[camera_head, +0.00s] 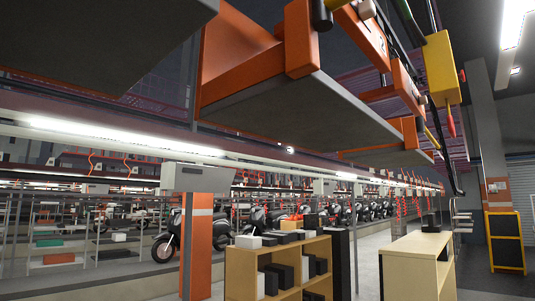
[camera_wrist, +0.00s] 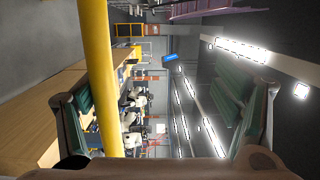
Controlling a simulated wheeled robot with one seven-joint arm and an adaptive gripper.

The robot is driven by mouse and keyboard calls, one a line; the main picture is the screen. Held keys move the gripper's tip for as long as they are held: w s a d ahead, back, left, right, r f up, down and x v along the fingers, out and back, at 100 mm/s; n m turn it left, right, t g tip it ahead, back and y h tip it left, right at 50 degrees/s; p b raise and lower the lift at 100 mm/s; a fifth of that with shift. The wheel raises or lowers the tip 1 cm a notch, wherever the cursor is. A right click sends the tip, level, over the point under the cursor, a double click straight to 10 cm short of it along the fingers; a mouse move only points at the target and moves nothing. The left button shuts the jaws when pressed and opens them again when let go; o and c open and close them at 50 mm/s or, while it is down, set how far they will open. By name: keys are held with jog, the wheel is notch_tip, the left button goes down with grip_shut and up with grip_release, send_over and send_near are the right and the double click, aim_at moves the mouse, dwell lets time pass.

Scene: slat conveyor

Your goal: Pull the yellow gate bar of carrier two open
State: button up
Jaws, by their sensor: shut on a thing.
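A yellow bar (camera_wrist: 97,60) runs from the top edge down the left side of the wrist view, close to the camera. It crosses in front of the left finger of my gripper (camera_wrist: 165,112). My gripper is not clearly visible there.
A yellow box (camera_head: 441,68) hangs at the upper right beside the carriers. More carriers (camera_head: 385,140) follow along the line. Below stand a wooden shelf (camera_head: 280,262) with black and white boxes and a wooden cabinet (camera_head: 417,262). Scooters stand behind. Open floor shows between shelf and cabinet.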

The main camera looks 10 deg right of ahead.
jog(key=shift+v, duration=2.25)
jog(key=c, duration=0.4)
jog(key=shift+f+p+v, duration=0.2)
jog(key=shift+p+v, duration=0.05)
jog(key=shift+v, duration=0.65)
jog(key=shift+f+p+v, duration=0.15)
jog(key=shift+p+v, duration=0.05)
jog(key=shift+v, duration=0.7)
jog(key=shift+c, duration=1.1)
jog(key=shift+s+a+f, duration=0.3)
jog(key=shift+a, duration=0.2)
jog(key=shift+s+a+f, duration=0.25)
jog(key=shift+s+a, duration=0.1)
jog(key=shift+a, duration=0.15)
jog(key=shift+c, duration=0.6)
